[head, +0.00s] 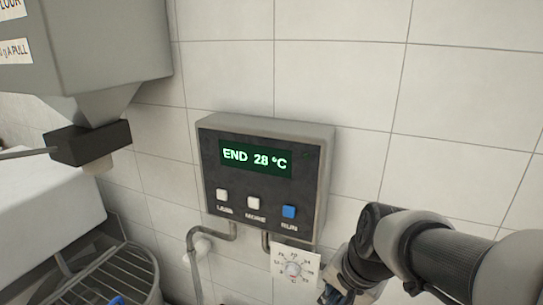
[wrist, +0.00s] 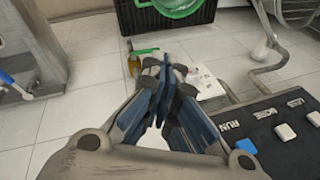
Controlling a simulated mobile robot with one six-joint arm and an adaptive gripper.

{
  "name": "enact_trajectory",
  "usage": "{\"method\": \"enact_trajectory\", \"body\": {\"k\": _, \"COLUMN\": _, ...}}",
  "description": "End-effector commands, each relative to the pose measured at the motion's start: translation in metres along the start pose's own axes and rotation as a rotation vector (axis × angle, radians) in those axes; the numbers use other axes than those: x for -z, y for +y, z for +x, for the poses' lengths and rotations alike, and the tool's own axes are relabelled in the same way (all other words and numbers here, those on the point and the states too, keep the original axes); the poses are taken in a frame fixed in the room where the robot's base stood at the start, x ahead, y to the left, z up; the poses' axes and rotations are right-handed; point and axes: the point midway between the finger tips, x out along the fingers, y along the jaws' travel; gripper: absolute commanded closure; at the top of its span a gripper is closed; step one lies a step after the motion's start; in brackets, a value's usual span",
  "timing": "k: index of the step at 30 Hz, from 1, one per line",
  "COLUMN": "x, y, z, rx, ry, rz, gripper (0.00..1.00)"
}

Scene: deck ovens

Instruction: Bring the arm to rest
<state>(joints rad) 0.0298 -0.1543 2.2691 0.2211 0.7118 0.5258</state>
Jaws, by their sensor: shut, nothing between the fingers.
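My arm (head: 455,262) reaches in from the lower right in the head view. My gripper (head: 335,292) is at the bottom edge there, just below and right of the wall control box, and partly cut off. In the wrist view my gripper (wrist: 172,78) is shut, its dark blue fingers together with nothing between them. The grey control box (head: 265,180) has a green display reading "END 28 °C". Below the display are two white buttons and a blue RUN button (head: 289,211). The same button panel (wrist: 265,120) shows at right in the wrist view, close beside the fingers.
A dial card (head: 296,262) hangs below the box by bent pipes (head: 193,262). A grey hopper (head: 105,45) with a dark outlet fills the upper left, above a wire guard (head: 135,265). A black crate (wrist: 165,18) and a bottle (wrist: 133,65) stand on the tiled floor.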

Motion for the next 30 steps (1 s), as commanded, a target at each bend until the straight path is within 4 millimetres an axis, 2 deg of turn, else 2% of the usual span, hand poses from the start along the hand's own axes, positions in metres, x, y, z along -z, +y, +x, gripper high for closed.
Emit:
{"method": "enact_trajectory", "body": {"k": 1, "x": -0.012, "y": 0.011, "z": -0.004, "rx": 0.001, "ry": 0.017, "rz": -0.074, "gripper": 1.0}}
{"method": "enact_trajectory", "body": {"k": 9, "x": -0.065, "y": 0.07, "z": -0.024, "rx": -0.044, "ry": 0.082, "rz": -0.459, "gripper": 1.0}}
{"method": "enact_trajectory", "body": {"k": 15, "x": -0.091, "y": 0.105, "z": -0.025, "rx": -0.084, "ry": 0.115, "rz": -0.656, "gripper": 1.0}}
{"method": "enact_trajectory", "body": {"k": 20, "x": -0.098, "y": 0.116, "z": -0.026, "rx": -0.101, "ry": 0.123, "rz": -0.72, "gripper": 1.0}}
{"method": "enact_trajectory", "body": {"k": 30, "x": -0.099, "y": 0.117, "z": -0.026, "rx": -0.103, "ry": 0.124, "rz": -0.725, "gripper": 1.0}}
